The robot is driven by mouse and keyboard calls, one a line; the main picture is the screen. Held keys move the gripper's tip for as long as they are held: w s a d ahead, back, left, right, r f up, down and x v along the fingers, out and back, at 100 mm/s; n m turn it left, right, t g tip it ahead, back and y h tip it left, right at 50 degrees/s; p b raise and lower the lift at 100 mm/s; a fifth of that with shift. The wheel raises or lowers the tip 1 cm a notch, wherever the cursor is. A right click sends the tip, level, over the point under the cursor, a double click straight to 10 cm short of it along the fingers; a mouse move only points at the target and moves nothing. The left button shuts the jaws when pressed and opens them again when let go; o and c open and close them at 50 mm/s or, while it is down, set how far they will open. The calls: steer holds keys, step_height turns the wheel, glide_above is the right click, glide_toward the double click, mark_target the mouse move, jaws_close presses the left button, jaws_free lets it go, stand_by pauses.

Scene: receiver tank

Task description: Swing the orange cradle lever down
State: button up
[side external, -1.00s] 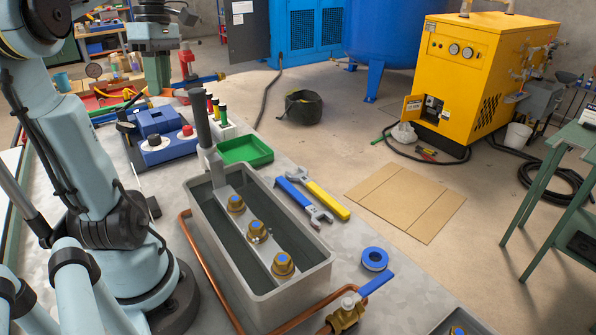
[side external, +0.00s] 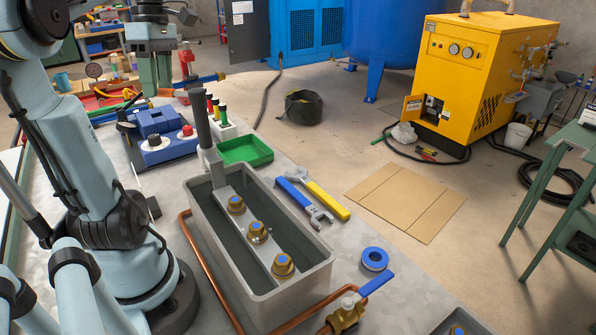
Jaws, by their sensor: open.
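My gripper (side external: 155,80) is small in the far upper left. It points down with its two greenish fingers apart and nothing visible between them. Just right of it stands a small upright orange-red piece (side external: 187,60), which looks like the cradle lever. A gap shows between it and the fingers in the picture, but I cannot tell the depth. A blue-handled valve (side external: 207,78) lies at its foot. The lower part of the lever and its cradle are too small to make out.
A grey tank (side external: 310,274) with brass fittings stands on the bench, with a dark upright handle (side external: 202,118) at its far end. A blue box (side external: 160,140), a green tray (side external: 245,150) and wrenches (side external: 312,198) lie nearby. A copper pipe (side external: 207,275) runs along the tank.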

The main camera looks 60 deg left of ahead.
step_height(320, 180, up, 12)
steer(key=w+a, duration=0.1)
steer(key=shift+w+a, duration=0.35)
stand_by(0.4)
steer(key=shift+f, duration=0.1)
